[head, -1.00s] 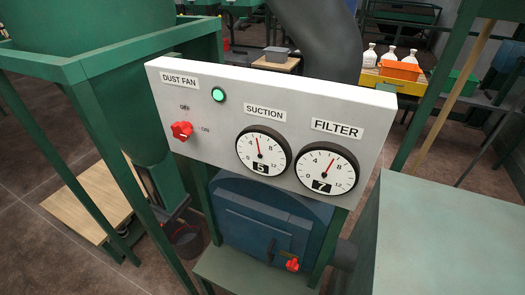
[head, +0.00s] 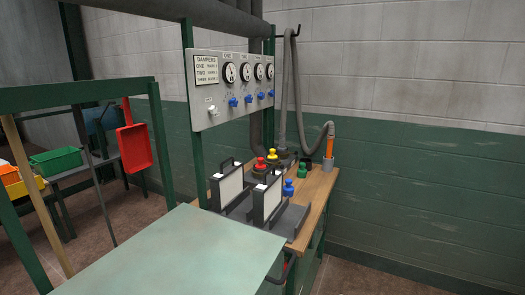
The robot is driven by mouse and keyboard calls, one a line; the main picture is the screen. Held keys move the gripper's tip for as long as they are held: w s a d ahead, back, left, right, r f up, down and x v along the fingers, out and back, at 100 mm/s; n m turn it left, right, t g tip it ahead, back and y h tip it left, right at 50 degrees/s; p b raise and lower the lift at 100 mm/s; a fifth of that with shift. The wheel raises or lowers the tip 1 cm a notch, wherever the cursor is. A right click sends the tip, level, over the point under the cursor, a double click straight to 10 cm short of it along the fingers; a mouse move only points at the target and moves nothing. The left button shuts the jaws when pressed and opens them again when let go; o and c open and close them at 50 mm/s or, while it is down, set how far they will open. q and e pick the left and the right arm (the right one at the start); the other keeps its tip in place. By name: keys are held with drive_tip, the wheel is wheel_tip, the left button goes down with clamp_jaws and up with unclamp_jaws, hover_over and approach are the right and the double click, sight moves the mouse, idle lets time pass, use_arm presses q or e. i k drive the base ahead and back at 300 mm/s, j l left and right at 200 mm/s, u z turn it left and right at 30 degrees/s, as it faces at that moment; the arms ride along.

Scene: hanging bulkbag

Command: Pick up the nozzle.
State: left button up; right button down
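A grey hose (head: 305,118) hangs from a hook on the wall and curves down to the right. At its end is an orange upright piece, which looks like the nozzle (head: 329,146). Its lower end stands in or behind a grey cup-like holder (head: 327,166) at the far right corner of a wooden bench (head: 318,184). Neither of my grippers is in view.
A damper panel (head: 231,88) with gauges and blue knobs stands left of the hose. Two framed plates (head: 268,200), a blue knobbed piece (head: 288,188) and other coloured-top items crowd the bench. A pale green tabletop (head: 190,255) fills the near foreground. Floor is clear at right.

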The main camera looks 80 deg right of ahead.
sight(330, 138)
drive_tip(key=z, duration=3.3)
